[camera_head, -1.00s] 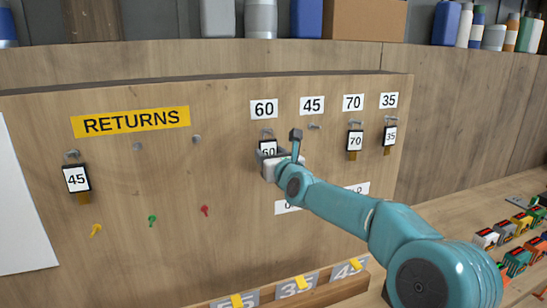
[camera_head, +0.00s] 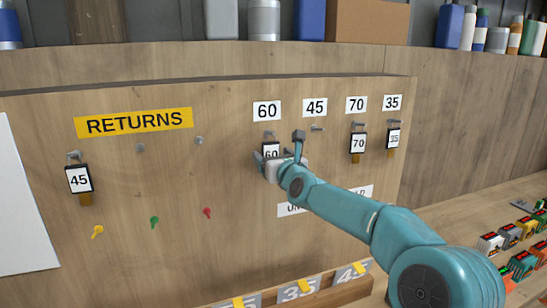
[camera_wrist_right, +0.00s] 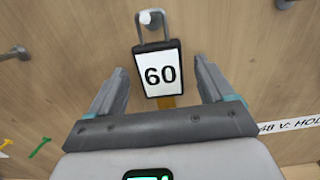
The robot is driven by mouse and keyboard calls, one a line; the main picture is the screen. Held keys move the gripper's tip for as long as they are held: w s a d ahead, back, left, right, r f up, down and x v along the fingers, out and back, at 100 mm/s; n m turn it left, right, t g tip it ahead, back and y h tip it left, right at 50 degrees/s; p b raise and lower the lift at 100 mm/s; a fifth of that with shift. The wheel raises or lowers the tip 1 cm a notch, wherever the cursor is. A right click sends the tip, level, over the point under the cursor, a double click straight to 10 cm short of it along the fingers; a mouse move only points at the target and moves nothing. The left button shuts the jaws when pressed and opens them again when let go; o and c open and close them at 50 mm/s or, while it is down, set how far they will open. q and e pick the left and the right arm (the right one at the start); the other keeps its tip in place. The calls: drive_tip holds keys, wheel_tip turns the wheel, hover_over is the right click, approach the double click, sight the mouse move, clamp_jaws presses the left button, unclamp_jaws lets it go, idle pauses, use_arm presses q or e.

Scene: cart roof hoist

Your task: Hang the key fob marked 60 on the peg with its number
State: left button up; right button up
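The key fob marked 60 (camera_head: 271,150) is a black-framed white tag. In the right wrist view the fob (camera_wrist_right: 161,73) hangs upright, its wire loop around a peg (camera_wrist_right: 148,17). In the head view that peg (camera_head: 269,134) is below the white label 60 (camera_head: 267,111). My right gripper (camera_head: 279,157) is at the fob and hides its lower part. In the wrist view the gripper (camera_wrist_right: 160,85) is open, with one finger on each side of the fob and gaps between. My left gripper is out of view.
Fobs 70 (camera_head: 358,143) and 35 (camera_head: 394,138) hang to the right. The peg under label 45 (camera_head: 317,128) is bare. A 45 fob (camera_head: 79,180) hangs under the RETURNS sign (camera_head: 134,122), beside two bare pegs. A ledge (camera_head: 330,296) with number plates runs below.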

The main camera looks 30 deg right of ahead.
drive_tip(key=b+v, duration=0.5)
drive_tip(key=v, duration=1.1)
drive_tip(key=shift+s+a, duration=0.1)
drive_tip(key=shift+s, duration=0.1)
